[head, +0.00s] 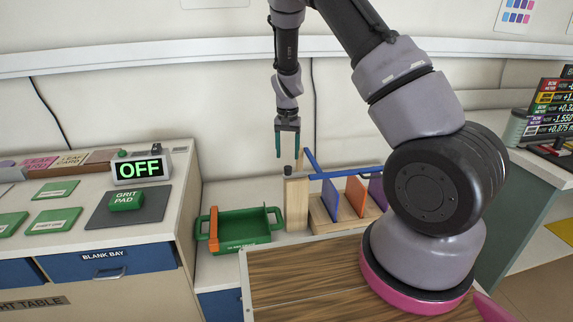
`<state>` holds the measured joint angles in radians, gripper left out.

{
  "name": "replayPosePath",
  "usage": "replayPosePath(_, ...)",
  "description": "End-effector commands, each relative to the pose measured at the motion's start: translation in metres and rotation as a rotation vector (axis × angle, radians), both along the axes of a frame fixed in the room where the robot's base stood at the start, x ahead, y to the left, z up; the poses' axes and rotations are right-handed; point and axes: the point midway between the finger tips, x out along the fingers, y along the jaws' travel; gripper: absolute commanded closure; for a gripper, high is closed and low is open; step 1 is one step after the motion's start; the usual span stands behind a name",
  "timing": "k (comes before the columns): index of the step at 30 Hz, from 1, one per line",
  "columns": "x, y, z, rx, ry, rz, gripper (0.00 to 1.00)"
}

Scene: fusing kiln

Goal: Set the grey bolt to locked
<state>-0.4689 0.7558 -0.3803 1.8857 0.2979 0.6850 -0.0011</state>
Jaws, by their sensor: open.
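My gripper (288,154) points down with its teal fingers apart and nothing between them. It hangs in front of the back wall, above a wooden post (297,203) in the picture. A small dark grey knob (288,170) shows at the top of the post, just below the fingertips; it may be the grey bolt. A gap shows between fingertips and knob. The view is too small to tell the bolt's position or any lock marking.
A green tray (240,229) with an orange end piece stands left of the post. A wooden rack with blue, orange and purple panels (355,196) and a blue bar (345,172) stands right of it. A sign reading OFF (141,169) stands on the left counter.

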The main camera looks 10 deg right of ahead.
Motion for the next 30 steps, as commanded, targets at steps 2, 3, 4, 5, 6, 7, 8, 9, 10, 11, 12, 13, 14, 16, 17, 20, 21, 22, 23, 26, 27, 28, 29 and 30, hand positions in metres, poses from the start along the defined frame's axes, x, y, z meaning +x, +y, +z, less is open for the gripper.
replayPosePath(2, -0.001, -0.001, -0.016, -0.001, 0.004, 0.0, 0.36)
replayPosePath(3, -0.001, -0.001, -0.023, -0.001, 0.003, -0.001, 0.36)
replayPosePath(4, -0.001, -0.001, -0.027, -0.001, 0.003, 0.0, 0.36)
replayPosePath(5, -0.001, -0.001, -0.031, -0.001, 0.003, 0.0, 0.36)
replayPosePath(6, 0.0, 0.0, -0.037, 0.0, 0.002, 0.0, 0.36)
replayPosePath(7, 0.0, 0.0, -0.04, 0.0, 0.002, 0.0, 0.36)
replayPosePath(8, 0.0, 0.0, -0.042, 0.0, 0.002, 0.0, 0.36)
replayPosePath(9, 0.0, 0.0, -0.045, 0.0, 0.001, 0.0, 0.36)
replayPosePath(10, 0.0, 0.0, -0.047, 0.0, 0.001, 0.0, 0.36)
replayPosePath(11, 0.0, 0.0, -0.049, 0.0, 0.001, 0.0, 0.36)
replayPosePath(12, 0.0, 0.0, -0.05, 0.0, 0.0, 0.0, 0.36)
replayPosePath(13, 0.0, 0.0, -0.051, 0.0, 0.0, 0.0, 0.36)
replayPosePath(14, 0.0, 0.0, -0.051, 0.0, 0.0, 0.0, 0.36)
replayPosePath(16, 0.0, 0.0, -0.052, 0.001, 0.0, 0.0, 0.36)
replayPosePath(17, 0.0, 0.0, -0.052, 0.001, 0.0, 0.0, 0.36)
replayPosePath(20, 0.0, 0.0, -0.051, 0.001, 0.0, 0.0, 0.36)
replayPosePath(21, 0.0, 0.0, -0.051, 0.001, 0.0, 0.0, 0.44)
replayPosePath(22, 0.0, 0.0, -0.051, 0.001, 0.0, 0.0, 0.55)
replayPosePath(23, 0.0, 0.0, -0.051, 0.001, 0.0, 0.0, 0.67)
replayPosePath(26, 0.0, 0.0, -0.051, 0.001, 0.0, 0.0, 1.0)
replayPosePath(27, 0.0, 0.0, -0.051, 0.001, 0.0, 0.0, 1.0)
replayPosePath(28, 0.0, 0.0, -0.051, 0.001, 0.0, 0.0, 1.0)
replayPosePath(29, 0.0, 0.0, -0.051, 0.001, 0.0, 0.0, 1.0)
replayPosePath(30, 0.0, 0.0, -0.051, 0.001, 0.0, 0.0, 1.0)
